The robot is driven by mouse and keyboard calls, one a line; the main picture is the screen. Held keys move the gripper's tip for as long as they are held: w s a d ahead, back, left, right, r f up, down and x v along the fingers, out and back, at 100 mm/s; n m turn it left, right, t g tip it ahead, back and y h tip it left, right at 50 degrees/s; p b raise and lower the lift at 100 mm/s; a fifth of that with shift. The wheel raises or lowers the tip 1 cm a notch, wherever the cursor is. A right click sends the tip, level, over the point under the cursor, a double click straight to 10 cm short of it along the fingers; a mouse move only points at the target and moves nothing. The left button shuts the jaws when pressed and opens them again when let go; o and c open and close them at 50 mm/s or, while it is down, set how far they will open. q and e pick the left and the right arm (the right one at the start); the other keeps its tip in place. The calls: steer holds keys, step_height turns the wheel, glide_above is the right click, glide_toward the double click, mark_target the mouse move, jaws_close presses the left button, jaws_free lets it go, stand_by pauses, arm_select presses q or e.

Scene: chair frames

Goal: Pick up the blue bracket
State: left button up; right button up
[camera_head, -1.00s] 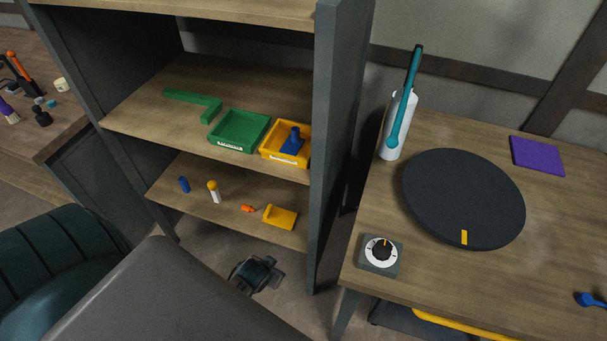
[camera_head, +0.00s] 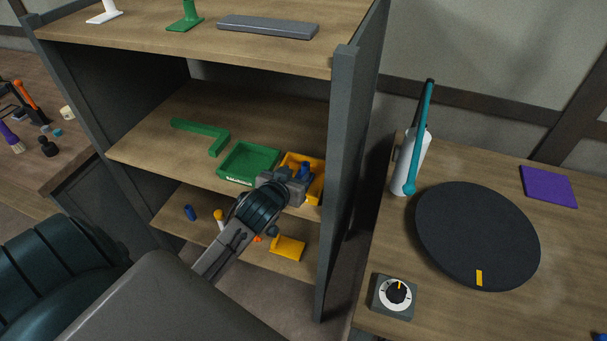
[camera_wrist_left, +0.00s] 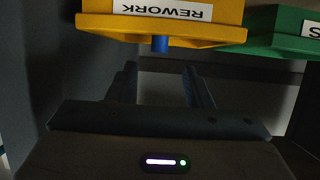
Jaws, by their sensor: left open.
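The blue bracket (camera_head: 305,169) is in the yellow bin (camera_head: 316,187) on the middle shelf, mostly hidden by my left gripper and the bin wall. In the left wrist view, which appears upside down, only its blue post (camera_wrist_left: 160,44) shows past the rim of the yellow bin (camera_wrist_left: 160,27) labelled REWORK. My left gripper (camera_head: 296,178) is at the front of the bin. In the wrist view its two fingers (camera_wrist_left: 161,80) are apart and empty, with the post roughly in line with the gap between them. My right gripper is not in view.
A green bin (camera_head: 248,162) stands left of the yellow one, with a green L-shaped piece (camera_head: 203,133) beyond. The cabinet's side panel (camera_head: 346,160) rises close to the right. A shelf above holds a grey bar (camera_head: 268,27). Small parts lie on the shelf below.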

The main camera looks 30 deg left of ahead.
mark_target(305, 166)
arm_select(q)
steer(key=shift+x, duration=1.15)
steer(key=shift+w+f, duration=0.1)
steer(key=shift+w, duration=0.2)
steer(key=p+x, duration=0.2)
steer(key=x, duration=0.2)
steer(key=shift+w+a+f, duration=0.1)
steer(key=shift+w+f, duration=0.3)
steer(key=shift+w, duration=0.05)
steer(key=c, duration=0.9)
jaws_close()
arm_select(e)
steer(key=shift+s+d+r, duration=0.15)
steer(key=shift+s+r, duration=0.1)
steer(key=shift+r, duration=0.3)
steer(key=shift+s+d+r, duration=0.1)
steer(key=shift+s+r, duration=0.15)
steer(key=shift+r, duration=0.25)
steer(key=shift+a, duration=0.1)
